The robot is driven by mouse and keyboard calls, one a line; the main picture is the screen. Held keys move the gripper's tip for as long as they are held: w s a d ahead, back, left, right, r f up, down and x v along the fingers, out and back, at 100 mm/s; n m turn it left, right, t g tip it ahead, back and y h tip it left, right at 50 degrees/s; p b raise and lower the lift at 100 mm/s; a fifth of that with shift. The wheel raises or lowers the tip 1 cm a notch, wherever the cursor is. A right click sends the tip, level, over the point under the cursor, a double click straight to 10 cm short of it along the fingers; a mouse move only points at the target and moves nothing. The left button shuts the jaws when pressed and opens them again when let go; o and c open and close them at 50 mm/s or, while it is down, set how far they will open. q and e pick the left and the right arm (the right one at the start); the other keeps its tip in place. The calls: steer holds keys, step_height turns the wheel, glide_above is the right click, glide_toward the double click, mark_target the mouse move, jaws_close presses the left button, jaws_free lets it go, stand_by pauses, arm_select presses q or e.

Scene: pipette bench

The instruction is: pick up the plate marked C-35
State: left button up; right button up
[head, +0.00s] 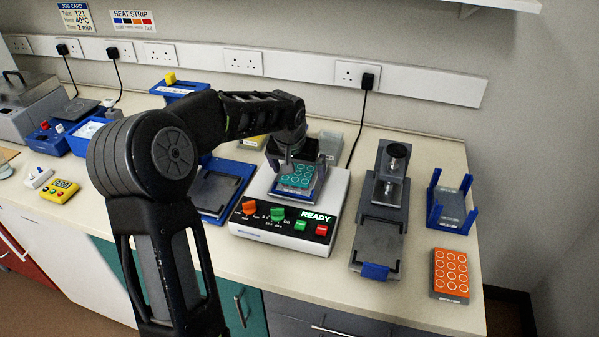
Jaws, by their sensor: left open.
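A teal plate with light rings (298,176) sits on top of a white machine (284,238) with knobs and a READY display. My left gripper (296,168) is open and points down over this plate. Its fingers are at the plate's sides, and I cannot tell whether they touch it. The gripper hides the plate's back part. An orange plate with white rings (451,274) lies on the bench at the far right. I cannot read the mark C-35 on either plate. My right gripper is not in view.
A blue-framed dark tray (215,190) is to the left. A yellow timer (60,190) lies far left. Bare bench shows near the front right edge.

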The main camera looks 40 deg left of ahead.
arm_select(q)
steer(key=shift+c, duration=0.2)
stand_by(0.4)
steer(key=c, duration=1.3)
